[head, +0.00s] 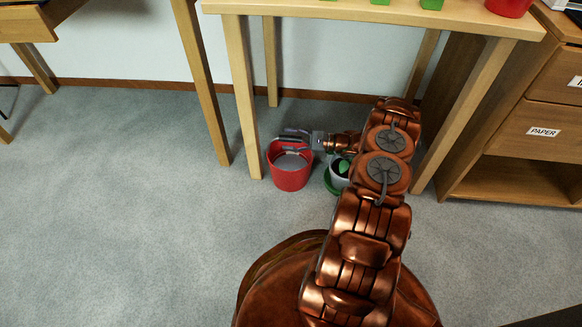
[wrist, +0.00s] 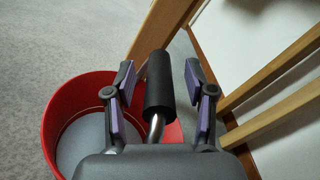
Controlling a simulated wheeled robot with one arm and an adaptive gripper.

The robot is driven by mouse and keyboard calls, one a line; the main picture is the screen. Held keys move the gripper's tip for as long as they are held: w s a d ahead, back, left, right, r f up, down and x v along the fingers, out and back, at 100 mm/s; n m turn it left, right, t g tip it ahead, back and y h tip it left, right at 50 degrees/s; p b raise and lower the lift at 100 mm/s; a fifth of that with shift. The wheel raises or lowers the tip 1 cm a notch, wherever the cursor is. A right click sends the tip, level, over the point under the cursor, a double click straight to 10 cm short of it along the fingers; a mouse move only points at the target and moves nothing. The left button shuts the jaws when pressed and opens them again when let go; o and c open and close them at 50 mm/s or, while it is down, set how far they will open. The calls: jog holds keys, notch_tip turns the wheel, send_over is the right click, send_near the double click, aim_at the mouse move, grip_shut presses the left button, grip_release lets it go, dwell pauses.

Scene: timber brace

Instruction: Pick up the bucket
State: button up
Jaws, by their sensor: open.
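A red bucket (head: 290,172) stands on the carpet under the front edge of the wooden table, beside a table leg. Its inside looks grey. My gripper (head: 288,140) is over the bucket, reaching in from the right. In the wrist view the red bucket (wrist: 58,112) fills the lower left. The bucket's black handle grip (wrist: 159,80) on a metal bar lies between the two purple-padded fingers of my gripper (wrist: 163,88). The fingers are open, with a gap visible on each side of the grip. The bucket's lower right part is hidden by my gripper.
The wooden table (head: 370,14) stands over the bucket, with its front left leg (head: 244,100) close by. A wooden cabinet labelled PAPER (head: 520,125) is at right. Carpet at left is clear.

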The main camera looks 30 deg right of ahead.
grip_shut()
dwell(0.5)
dwell(0.3)
